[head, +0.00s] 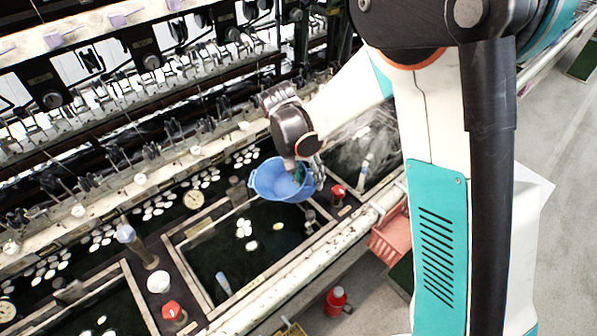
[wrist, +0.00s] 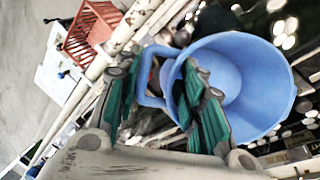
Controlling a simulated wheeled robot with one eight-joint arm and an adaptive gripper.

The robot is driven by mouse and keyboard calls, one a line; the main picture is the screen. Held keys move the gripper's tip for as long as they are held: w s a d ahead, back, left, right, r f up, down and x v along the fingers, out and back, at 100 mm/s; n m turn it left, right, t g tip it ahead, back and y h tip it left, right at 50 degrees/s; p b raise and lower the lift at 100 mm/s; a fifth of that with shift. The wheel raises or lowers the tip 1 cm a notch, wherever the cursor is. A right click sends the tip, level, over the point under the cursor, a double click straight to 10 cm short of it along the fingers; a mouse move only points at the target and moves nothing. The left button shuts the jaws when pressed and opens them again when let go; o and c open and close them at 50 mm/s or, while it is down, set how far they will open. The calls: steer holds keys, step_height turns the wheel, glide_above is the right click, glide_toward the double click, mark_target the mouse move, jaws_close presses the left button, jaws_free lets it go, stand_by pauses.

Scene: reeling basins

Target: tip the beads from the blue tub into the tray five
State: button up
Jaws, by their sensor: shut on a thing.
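The blue tub (head: 268,190) hangs over the dark basins near the middle of the head view. It also shows large at the right of the wrist view (wrist: 255,85), with its mouth open to the camera. My gripper (head: 305,174) is at the tub's right side. In the wrist view my gripper (wrist: 158,98) has its green finger pads on either side of the tub's rim and handle, shut on it. The tub's inside looks plain blue; I cannot make out beads in it. I cannot tell which vessel is tray five.
A framed basin (head: 245,262) with a few white cocoons lies below the tub. A salmon-red crate (head: 391,238) stands at the right, beyond the pale rail (head: 270,292). A red bottle (head: 336,301) stands on the floor. Reeling machinery (head: 150,65) fills the back.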

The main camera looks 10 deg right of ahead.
steer(key=d+g+y+b, duration=0.1)
steer(key=y, duration=0.1)
steer(key=f+y+b, duration=0.1)
steer(key=y+b, duration=0.1)
steer(key=w+d+f+g+y+b, duration=0.1)
steer(key=y, duration=0.2)
steer(key=shift+d+f+n+g, duration=0.15)
steer(key=shift+d+n+g, duration=0.15)
steer(key=shift+d, duration=0.05)
